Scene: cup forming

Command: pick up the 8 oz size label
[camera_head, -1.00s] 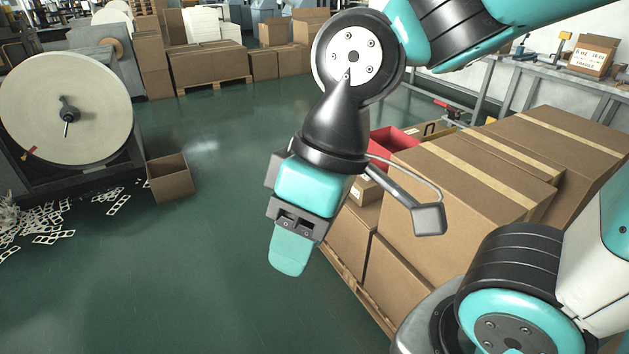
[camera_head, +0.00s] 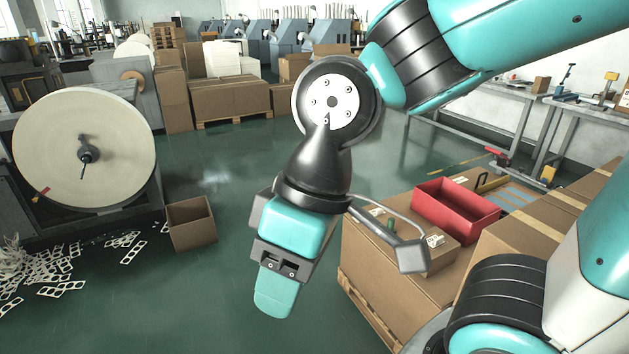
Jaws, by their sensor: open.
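My gripper (camera_head: 276,296) hangs at the lower centre, fingers pointing down over the green floor. It is seen side-on, so one finger mostly covers the other, and nothing shows in it. I cannot pick out the 8 oz size label for certain. A small white label-like patch (camera_head: 435,240) with print too small to read is on a brown carton (camera_head: 412,218) right of my gripper. My gripper is apart from it, to the left and lower in the picture.
A red open bin (camera_head: 455,212) stands on the cartons behind the small carton. More taped cartons (camera_head: 560,215) are stacked at the right. An open box (camera_head: 191,222) and a large paper roll (camera_head: 85,148) stand left. White scraps (camera_head: 45,275) litter the floor; the middle floor is clear.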

